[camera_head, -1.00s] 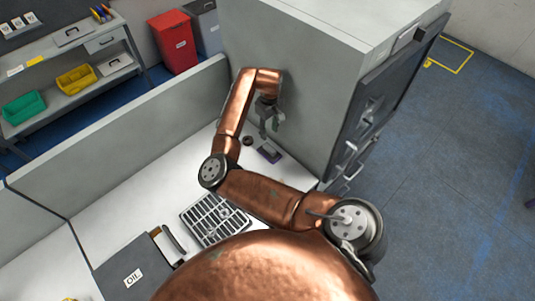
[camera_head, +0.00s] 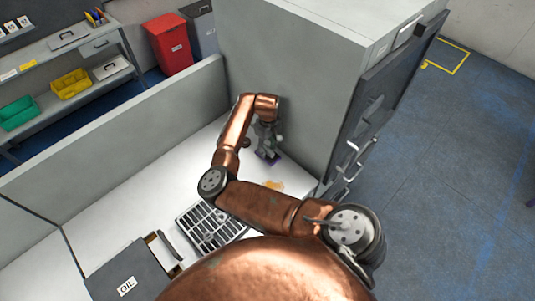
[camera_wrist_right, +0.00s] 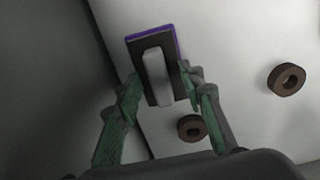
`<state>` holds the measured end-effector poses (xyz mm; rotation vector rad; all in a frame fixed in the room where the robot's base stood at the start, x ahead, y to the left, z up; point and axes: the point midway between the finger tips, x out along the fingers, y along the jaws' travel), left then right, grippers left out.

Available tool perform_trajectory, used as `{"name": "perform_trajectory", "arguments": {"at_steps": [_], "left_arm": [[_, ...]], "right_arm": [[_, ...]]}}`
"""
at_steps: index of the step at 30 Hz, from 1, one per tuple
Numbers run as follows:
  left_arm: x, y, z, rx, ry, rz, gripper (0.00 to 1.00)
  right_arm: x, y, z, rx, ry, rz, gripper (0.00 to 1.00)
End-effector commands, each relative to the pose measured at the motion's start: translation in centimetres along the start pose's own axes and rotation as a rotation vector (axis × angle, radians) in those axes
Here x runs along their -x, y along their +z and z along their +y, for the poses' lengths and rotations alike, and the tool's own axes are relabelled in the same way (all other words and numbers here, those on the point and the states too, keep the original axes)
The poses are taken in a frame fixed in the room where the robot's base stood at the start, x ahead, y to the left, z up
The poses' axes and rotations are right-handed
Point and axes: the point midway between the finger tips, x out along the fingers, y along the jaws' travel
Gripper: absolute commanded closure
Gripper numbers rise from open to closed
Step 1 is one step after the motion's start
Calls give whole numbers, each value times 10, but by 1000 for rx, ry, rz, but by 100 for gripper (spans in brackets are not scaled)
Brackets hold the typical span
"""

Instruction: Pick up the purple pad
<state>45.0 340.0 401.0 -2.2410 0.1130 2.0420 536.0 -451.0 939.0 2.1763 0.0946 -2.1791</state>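The purple pad (camera_wrist_right: 156,75) lies on the white worktop: a dark rectangle with a purple edge and a raised grey handle along its middle. In the head view the pad (camera_head: 273,159) is small, beside the grey cabinet, and partly covered by my right gripper (camera_head: 268,150). In the right wrist view my right gripper (camera_wrist_right: 160,82) is open, with its green-grey fingers on either side of the handle. I cannot tell whether the fingers touch the pad. My left gripper is not in view.
Two brown rings (camera_wrist_right: 286,79) (camera_wrist_right: 192,127) lie near the pad. The tall grey cabinet (camera_head: 300,90) stands close on the right. A low grey partition (camera_head: 120,150) runs along the back. A slotted grey rack (camera_head: 207,226) and an orange patch (camera_head: 274,186) are on the worktop.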

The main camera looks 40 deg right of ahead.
Motion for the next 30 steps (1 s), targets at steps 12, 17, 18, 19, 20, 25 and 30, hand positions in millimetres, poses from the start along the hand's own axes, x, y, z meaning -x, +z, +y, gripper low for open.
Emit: {"name": "perform_trajectory", "arguments": {"at_steps": [12,17,18,19,20,25,30], "left_arm": [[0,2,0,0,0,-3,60],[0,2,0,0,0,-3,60],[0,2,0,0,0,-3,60],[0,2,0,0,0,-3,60],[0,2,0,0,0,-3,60],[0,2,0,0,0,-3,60],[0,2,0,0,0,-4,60]], "right_arm": [[-7,0,1,-1,1,1,71],[-6,0,1,-1,1,1,82],[-6,0,1,-1,1,1,84],[-6,0,1,-1,1,1,86],[-6,0,1,-1,1,1,89],[-6,0,1,-1,1,1,100],[-6,0,1,-1,2,1,100]]}}
